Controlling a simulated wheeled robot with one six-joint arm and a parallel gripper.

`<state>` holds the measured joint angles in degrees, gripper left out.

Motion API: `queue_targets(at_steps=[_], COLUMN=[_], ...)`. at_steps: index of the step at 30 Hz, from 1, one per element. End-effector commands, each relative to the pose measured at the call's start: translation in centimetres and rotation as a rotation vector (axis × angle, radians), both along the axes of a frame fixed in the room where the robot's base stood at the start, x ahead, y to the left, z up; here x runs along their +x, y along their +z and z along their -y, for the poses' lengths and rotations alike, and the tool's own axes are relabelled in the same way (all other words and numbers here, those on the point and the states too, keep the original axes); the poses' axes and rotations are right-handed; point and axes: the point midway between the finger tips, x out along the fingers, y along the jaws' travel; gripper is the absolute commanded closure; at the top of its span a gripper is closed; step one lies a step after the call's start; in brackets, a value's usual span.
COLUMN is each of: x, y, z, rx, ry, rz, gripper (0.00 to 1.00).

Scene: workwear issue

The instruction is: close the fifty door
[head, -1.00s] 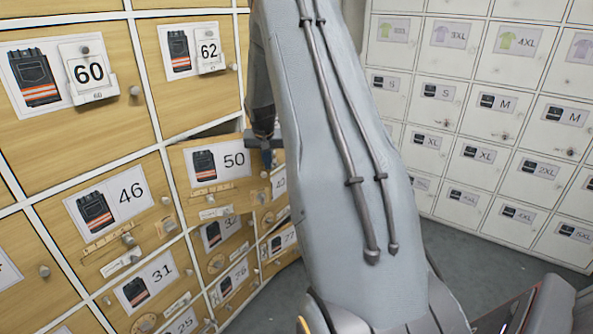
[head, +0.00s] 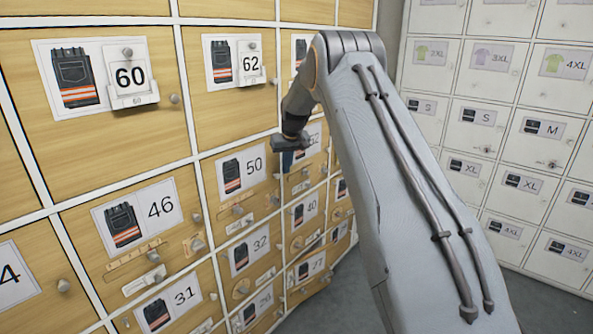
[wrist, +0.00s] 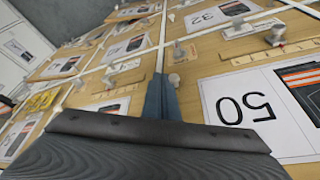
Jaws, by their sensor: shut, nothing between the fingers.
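The fifty door (head: 246,176) is a wooden locker door with a trousers picture and the number 50. In the head view it sits flush in the white frame, level with its neighbours. Its label shows upside down in the wrist view, where the door (wrist: 243,110) fills the right side. My gripper (head: 288,160) is shut and empty at the door's right edge, its blue fingers pointing at the door front. In the wrist view the fingertips (wrist: 163,85) are close to a small knob (wrist: 175,80); I cannot tell whether they touch.
Doors 60 (head: 150,130), 62 (head: 205,105), 46 (head: 85,210) and 32 (head: 262,268) surround it, all looking shut, with protruding knobs and small tags. White lockers (head: 470,130) stand at the right. Grey floor (head: 345,300) is free between the two banks.

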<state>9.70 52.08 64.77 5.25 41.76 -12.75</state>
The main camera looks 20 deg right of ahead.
Motion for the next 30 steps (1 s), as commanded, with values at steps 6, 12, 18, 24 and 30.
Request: queue_targets(at_steps=[6,12,18,24,30], x=[0.0,-0.1,-1.3,-2.8,-4.3], y=[0.0,0.1,0.3,2.2,5.8], z=[0.0,0.2,0.7,1.3,3.2], rx=[0.000,0.000,0.001,-0.001,-0.001], ry=[0.000,-0.001,0.003,0.013,0.000], rz=[0.000,0.000,-0.001,0.006,0.004], gripper=[1.00,1.00,1.00,1.00,1.00])
